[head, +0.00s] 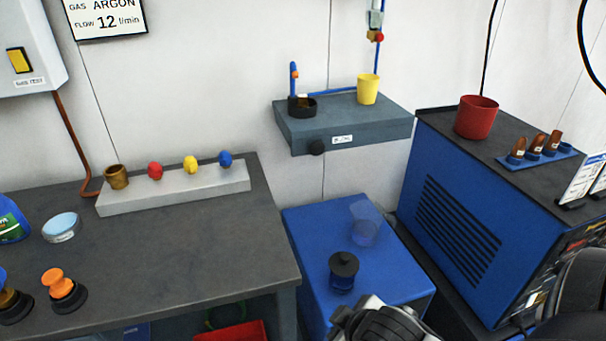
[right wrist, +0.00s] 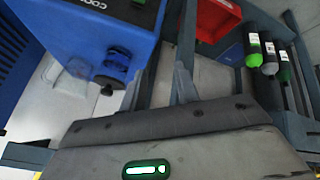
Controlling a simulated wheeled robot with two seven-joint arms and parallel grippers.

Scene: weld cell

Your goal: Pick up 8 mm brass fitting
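Three brown-orange, brass-like pieces (head: 535,145) stand in a small blue rack on top of the blue machine at the right in the head view. Their labels are too small to read, so I cannot tell which is 8 mm. A brass-coloured cup (head: 117,177) stands at the left end of a pale block on the bench. In the right wrist view my right gripper (right wrist: 160,72) is open, with nothing between its fingers. It is low, near the blue cooler box and bench leg, away from the rack. My left gripper is not in view.
The blue cooler box (head: 305,235) carries a black-capped filler (head: 343,272) and a clear cup. A red pot (head: 477,117) stands beside the rack. A sign (head: 584,180) stands at the machine's front. A wall shelf (head: 345,125) holds a yellow cup. The bench middle is clear.

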